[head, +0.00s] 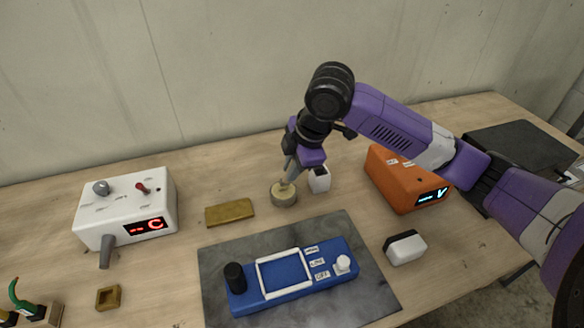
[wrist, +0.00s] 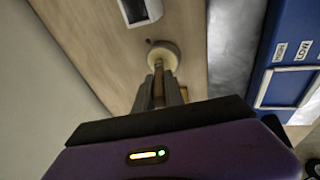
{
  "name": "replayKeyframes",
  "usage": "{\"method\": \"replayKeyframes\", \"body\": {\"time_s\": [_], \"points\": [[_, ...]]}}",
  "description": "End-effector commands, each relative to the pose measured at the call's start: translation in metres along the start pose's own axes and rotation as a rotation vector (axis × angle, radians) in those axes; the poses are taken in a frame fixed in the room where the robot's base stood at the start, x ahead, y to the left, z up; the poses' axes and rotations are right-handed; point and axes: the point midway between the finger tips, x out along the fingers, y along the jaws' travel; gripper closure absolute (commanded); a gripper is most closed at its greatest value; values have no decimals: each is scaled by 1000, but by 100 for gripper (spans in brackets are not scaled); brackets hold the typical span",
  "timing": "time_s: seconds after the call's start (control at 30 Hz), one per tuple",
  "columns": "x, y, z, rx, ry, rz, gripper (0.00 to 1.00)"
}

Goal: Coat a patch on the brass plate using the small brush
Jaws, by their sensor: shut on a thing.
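My gripper (head: 290,170) points down over the small round pot (head: 284,198) at the back of the table. In the wrist view, my gripper (wrist: 158,92) is shut on a thin brown handle (wrist: 158,85), which looks like the small brush. The brush's lower end is at the mouth of the pot (wrist: 172,50); its bristles cannot be made out, and I cannot tell how deep it sits. The brass plate (head: 229,212) lies flat on the table, just left of the pot and apart from it.
A black-and-white block (head: 319,182) stands close right of the pot. A blue device (head: 290,280) lies on a dark mat (head: 219,259) in front. A white box (head: 128,208) stands left, an orange box (head: 397,187) right. Another black-and-white block (head: 405,248) lies front right.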

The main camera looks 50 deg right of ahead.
Motion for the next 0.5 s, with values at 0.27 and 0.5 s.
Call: {"method": "replayKeyframes", "body": {"time_s": [0.27, 0.5], "points": [[-3, 0, -1, 0, -1, -5, 100], [-21, 6, -4, -1, -1, -4, 100]]}}
